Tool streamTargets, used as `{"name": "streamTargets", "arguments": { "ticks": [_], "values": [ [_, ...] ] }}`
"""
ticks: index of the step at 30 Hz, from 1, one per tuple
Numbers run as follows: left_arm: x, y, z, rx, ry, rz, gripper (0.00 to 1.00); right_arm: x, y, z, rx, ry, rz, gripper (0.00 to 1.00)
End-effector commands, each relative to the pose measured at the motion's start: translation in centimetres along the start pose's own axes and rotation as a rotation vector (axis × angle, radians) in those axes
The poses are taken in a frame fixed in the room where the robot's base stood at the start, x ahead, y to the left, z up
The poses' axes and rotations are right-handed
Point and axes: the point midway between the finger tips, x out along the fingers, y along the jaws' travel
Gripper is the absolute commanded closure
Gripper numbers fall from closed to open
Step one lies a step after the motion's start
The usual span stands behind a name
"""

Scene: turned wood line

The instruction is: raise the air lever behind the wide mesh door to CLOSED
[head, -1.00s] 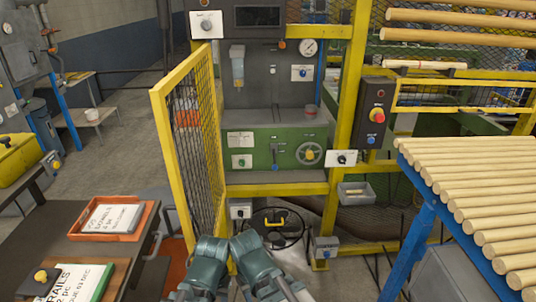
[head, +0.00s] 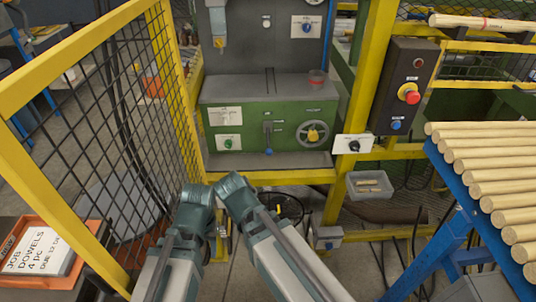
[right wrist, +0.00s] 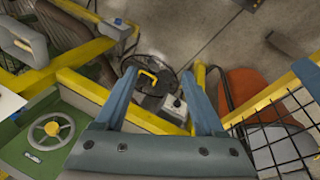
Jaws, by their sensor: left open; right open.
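The wide mesh door (head: 95,130) stands open on the left, its yellow frame swung out toward me. Behind its opening is a green panel (head: 240,138). A lever (head: 268,138) with a blue knob hangs downward there; its small labels are unreadable. My left gripper (head: 199,194) is low in front of the panel by the door's inner edge, open, its fingers hard to make out. My right gripper (right wrist: 157,72) shows two blue fingers spread apart with nothing between them; in the head view its arm comes in beside the left one. Both grippers are apart from the lever.
A round valve wheel (head: 313,134) sits right of the lever. A yellow post (head: 362,100) with a control box (head: 404,88) stands to the right. A blue rack (head: 455,225) of dowels is at the right. An orange tray (head: 92,262) is lower left.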

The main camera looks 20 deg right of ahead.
Motion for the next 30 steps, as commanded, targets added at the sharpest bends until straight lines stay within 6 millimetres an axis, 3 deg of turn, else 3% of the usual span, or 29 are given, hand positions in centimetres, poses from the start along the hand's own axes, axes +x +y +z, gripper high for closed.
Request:
{"name": "streamTargets", "arguments": {
  "ticks": [1, 6, 10, 15, 22, 30],
  "values": [
    [3.8, 0.3, -0.2, 0.0, 0.0, 0.0, 0.5, 3.7, 0.6, -1.5, 0.073, 0.06, 0.062, 0.29],
    [10.1, 0.9, -0.6, 0.001, 0.0, -0.002, 0.5, 8.3, 4.8, -7.1, 0.325, 0.34, 0.259, 0.29],
    [14.8, 1.4, -0.9, 0.001, 0.0, -0.002, 0.5, 10.3, 7.3, -11.1, 0.465, 0.581, 0.355, 0.29],
    [20.5, 1.9, -1.2, 0.002, 0.0, -0.004, 0.5, 11.5, 9.0, -15.6, 0.568, 0.893, 0.403, 0.29],
    [25.5, 2.4, -1.5, 0.002, 0.0, -0.005, 0.5, 11.8, 8.7, -19.4, 0.588, 1.184, 0.368, 0.29],
    [27.1, 2.5, -1.6, 0.002, 0.0, -0.005, 0.5, 11.4, 8.1, -20.8, 0.571, 1.296, 0.33, 0.29]
  ]
}}
